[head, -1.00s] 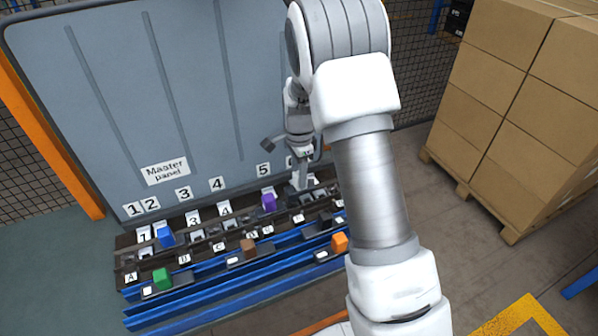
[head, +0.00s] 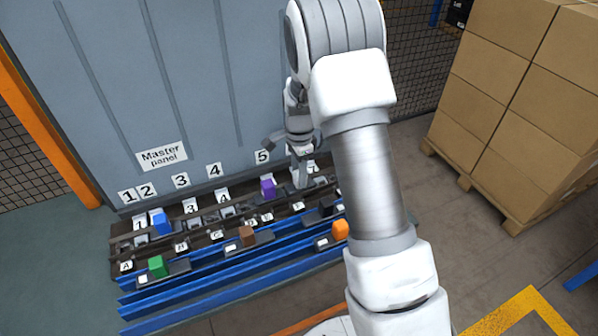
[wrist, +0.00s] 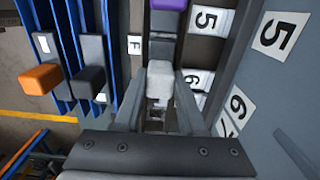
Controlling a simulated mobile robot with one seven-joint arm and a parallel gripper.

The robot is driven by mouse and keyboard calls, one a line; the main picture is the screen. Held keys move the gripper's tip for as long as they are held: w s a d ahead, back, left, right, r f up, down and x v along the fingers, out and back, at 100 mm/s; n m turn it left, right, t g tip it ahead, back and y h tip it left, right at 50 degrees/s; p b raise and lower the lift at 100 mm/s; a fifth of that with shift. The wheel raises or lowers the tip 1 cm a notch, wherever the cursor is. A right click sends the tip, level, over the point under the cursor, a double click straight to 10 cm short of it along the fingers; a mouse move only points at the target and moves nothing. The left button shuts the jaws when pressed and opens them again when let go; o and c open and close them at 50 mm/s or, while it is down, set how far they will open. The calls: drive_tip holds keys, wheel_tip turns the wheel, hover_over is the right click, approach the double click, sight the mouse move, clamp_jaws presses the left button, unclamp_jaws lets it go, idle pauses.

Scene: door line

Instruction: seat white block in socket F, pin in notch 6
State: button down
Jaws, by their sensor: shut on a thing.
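The white block (wrist: 160,78) is between the fingers of my gripper (wrist: 160,92) in the wrist view, and the jaws are shut on it. It is over the dark rail, beside the label F (wrist: 134,45) and near a tag 6 (wrist: 193,82). I cannot tell how deep it sits or where its pin points. In the head view my gripper (head: 300,182) is down at the panel's right part, right of the purple block (head: 268,188).
A blue block (head: 161,223) stands at the left of the rail. Green (head: 157,266), brown (head: 246,236) and orange (head: 341,229) blocks sit on the front blue rails. The master panel (head: 100,90) rises behind. Stacked cartons (head: 510,110) stand at the right.

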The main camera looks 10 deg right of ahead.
drive_tip(key=shift+c, duration=2.1)
unclamp_jaws()
wheel_tip(320, 180, up, 18)
drive_tip(key=shift+f+p, duration=0.25)
drive_tip(key=shift+p, duration=0.2)
